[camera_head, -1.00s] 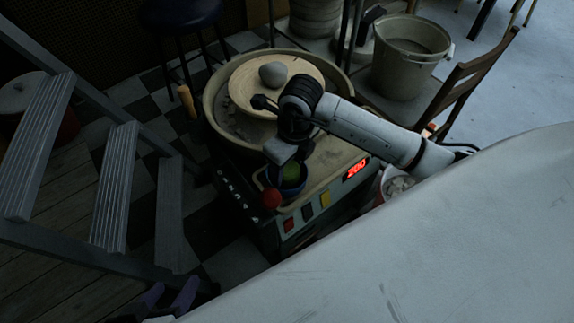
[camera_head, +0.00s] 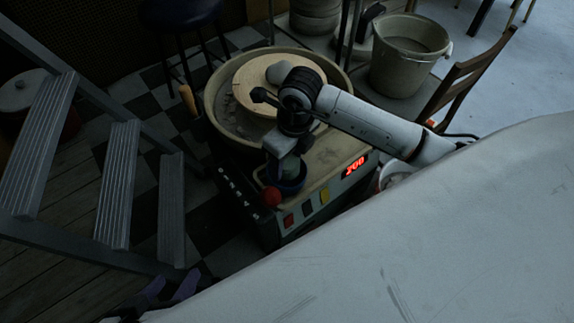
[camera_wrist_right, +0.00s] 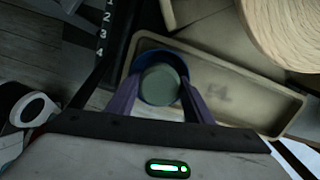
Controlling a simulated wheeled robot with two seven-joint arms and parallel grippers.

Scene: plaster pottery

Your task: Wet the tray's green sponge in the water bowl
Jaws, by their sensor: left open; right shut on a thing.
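The sponge (camera_head: 289,166), a dull grey-green round piece, is at the dark blue bowl (camera_head: 292,187) on the front of the pottery wheel. My right gripper (camera_head: 284,158) is shut on it from above. In the right wrist view the sponge (camera_wrist_right: 160,84) sits between the two purple fingers (camera_wrist_right: 158,97), over the blue bowl (camera_wrist_right: 150,60). I cannot tell whether its underside is inside the bowl, and the water is hidden. My left gripper (camera_head: 172,287) is open and empty at the bottom left.
The wheel basin (camera_head: 222,125) holds a round wheel head (camera_head: 250,80) with a grey clay lump (camera_head: 279,72). A red knob (camera_head: 270,196) stands near the bowl. A stepladder (camera_head: 118,185) is at left. A bucket (camera_head: 405,65) and chair (camera_head: 465,85) stand back right.

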